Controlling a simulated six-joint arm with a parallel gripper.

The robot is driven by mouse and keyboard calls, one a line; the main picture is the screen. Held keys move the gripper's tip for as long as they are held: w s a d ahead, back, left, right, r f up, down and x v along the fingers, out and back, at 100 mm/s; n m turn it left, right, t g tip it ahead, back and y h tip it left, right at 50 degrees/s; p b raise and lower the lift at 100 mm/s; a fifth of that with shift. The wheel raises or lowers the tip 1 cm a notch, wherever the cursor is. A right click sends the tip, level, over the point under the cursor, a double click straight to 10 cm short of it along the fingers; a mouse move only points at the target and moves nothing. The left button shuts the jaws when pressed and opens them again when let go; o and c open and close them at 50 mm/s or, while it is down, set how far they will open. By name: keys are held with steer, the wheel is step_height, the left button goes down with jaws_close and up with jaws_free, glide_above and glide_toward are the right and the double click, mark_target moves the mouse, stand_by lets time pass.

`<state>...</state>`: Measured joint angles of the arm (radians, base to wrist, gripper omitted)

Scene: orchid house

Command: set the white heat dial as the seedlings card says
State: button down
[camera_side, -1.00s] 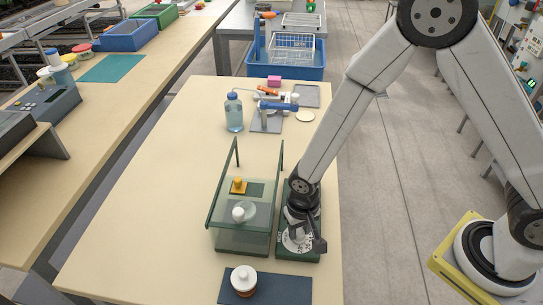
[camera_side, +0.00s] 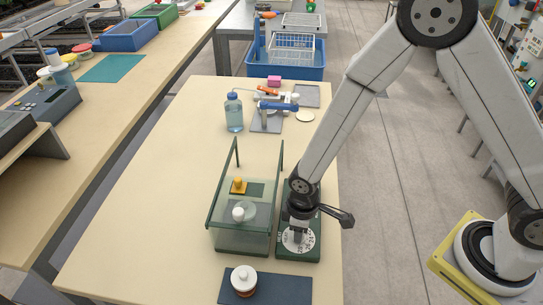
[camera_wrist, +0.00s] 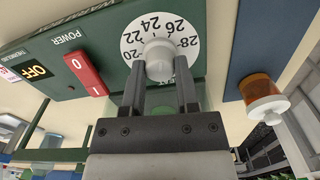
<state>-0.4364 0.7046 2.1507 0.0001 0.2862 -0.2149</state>
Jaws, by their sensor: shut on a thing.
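The white heat dial (camera_wrist: 158,55) is on a dark green control box (camera_wrist: 100,58); its disc carries printed numbers from 20 to 30. My gripper (camera_wrist: 160,85) has its fingers on both sides of the dial's white knob and is shut on it. In the side view my gripper (camera_side: 298,228) points down at the dial (camera_side: 297,242), with the knob hidden behind the fingers. The knob's pointer mark is not readable. I cannot make out a seedlings card in either view.
A red power switch (camera_wrist: 84,72) and an OFF display (camera_wrist: 37,71) sit beside the dial. A clear-sided green-framed case (camera_side: 240,240) stands close left of the box. A white-capped amber jar (camera_side: 243,283) stands in front. The table's left part is clear.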

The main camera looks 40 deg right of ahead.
steer(key=shift+n, duration=1.7)
steer(key=shift+c, duration=1.8)
jaws_free()
steer(key=shift+r, duration=0.15)
steer(key=shift+r, duration=3.75)
